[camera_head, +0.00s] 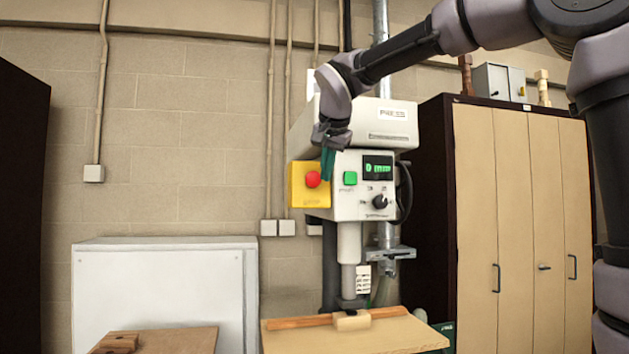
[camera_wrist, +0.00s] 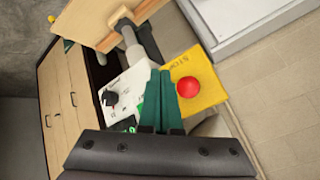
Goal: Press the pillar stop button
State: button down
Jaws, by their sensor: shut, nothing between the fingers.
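The red stop button (camera_head: 313,179) sits on a yellow box on the left side of the white press head (camera_head: 385,134). In the wrist view the red button (camera_wrist: 188,87) shows on its yellow plate (camera_wrist: 213,85), just right of the fingertips. My gripper (camera_head: 327,178) has green fingers and is shut and empty. It hangs fingers down in front of the press, at the right edge of the yellow box. In the wrist view the gripper (camera_wrist: 160,76) overlaps the plate's left edge. I cannot tell whether the fingers touch it.
A green button (camera_head: 350,178), a green display (camera_head: 377,168) and a black knob (camera_head: 380,202) are on the press face, right of my gripper. A wooden board (camera_head: 350,338) lies below. A white cabinet (camera_head: 165,290) stands left and a wooden cupboard (camera_head: 525,200) right.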

aim_at(316, 183)
jog(key=w+a, duration=0.2)
jog(key=w, duration=0.6)
jog(key=shift+a, duration=0.15)
dwell(1.9)
jog(key=shift+w+a, duration=0.1)
jog(key=shift+w, duration=0.25)
jog(key=shift+w+a, duration=0.15)
jog(key=shift+w, duration=0.35)
dwell(0.6)
jog(key=shift+s, duration=0.1)
jog(key=shift+s+d, duration=0.25)
jog(key=shift+s, duration=0.6)
jog(key=shift+s+d, duration=0.25)
jog(key=shift+s, duration=0.55)
jog(key=shift+s+d, duration=0.2)
jog(key=shift+s, duration=0.6)
jog(key=shift+s+d, duration=0.25)
jog(key=shift+s, duration=0.55)
